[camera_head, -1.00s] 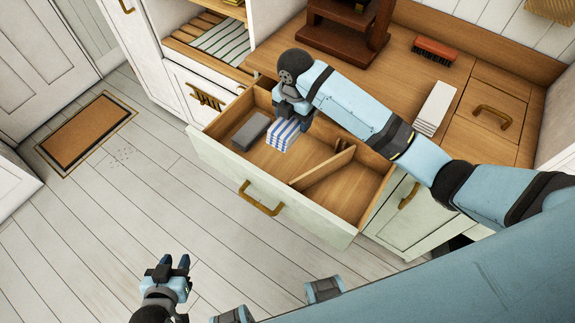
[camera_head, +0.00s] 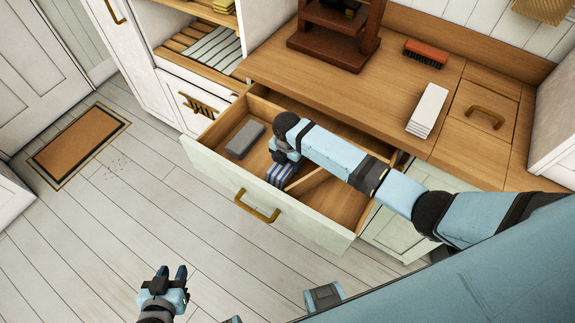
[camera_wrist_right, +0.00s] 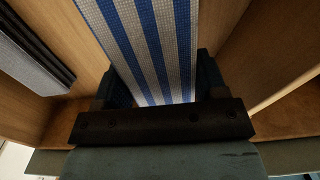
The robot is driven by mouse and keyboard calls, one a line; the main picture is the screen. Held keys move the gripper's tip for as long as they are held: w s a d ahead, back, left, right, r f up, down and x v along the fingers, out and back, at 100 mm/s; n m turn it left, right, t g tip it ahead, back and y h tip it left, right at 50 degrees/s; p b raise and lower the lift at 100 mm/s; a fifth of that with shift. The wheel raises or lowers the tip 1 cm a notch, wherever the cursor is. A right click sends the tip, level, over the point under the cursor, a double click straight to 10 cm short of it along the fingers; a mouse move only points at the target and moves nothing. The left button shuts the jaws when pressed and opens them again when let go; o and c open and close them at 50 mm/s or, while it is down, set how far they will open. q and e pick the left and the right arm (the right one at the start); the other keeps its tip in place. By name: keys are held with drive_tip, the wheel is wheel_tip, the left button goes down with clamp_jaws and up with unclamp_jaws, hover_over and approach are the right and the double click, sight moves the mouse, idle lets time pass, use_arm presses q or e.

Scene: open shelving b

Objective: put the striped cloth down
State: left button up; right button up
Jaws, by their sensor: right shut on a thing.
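The blue-and-white striped cloth (camera_head: 281,174) is folded and sits between the fingers of my right gripper (camera_head: 284,160), which is shut on it. Both are inside the open drawer (camera_head: 215,152), close to its slanted divider. In the right wrist view the striped cloth (camera_wrist_right: 145,40) fills the space between the fingers of my right gripper (camera_wrist_right: 157,88). I cannot tell whether the cloth touches the drawer floor. My left gripper (camera_head: 174,273) is open and empty, above the floor at the lower left.
A wooden divider (camera_head: 310,181) crosses the drawer. On the counter are a brush (camera_head: 426,52), a white stack (camera_head: 428,110) and a dark wooden stand (camera_head: 335,35).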

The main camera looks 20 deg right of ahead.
sight(287, 166)
drive_tip(key=shift+f, duration=1.6)
drive_tip(key=shift+f, duration=0.15)
drive_tip(key=o, duration=0.9)
drive_tip(key=shift+o, duration=0.2)
wheel_tip(287, 166, up, 12)
drive_tip(key=shift+r, duration=0.15)
drive_tip(key=shift+s+d, duration=0.1)
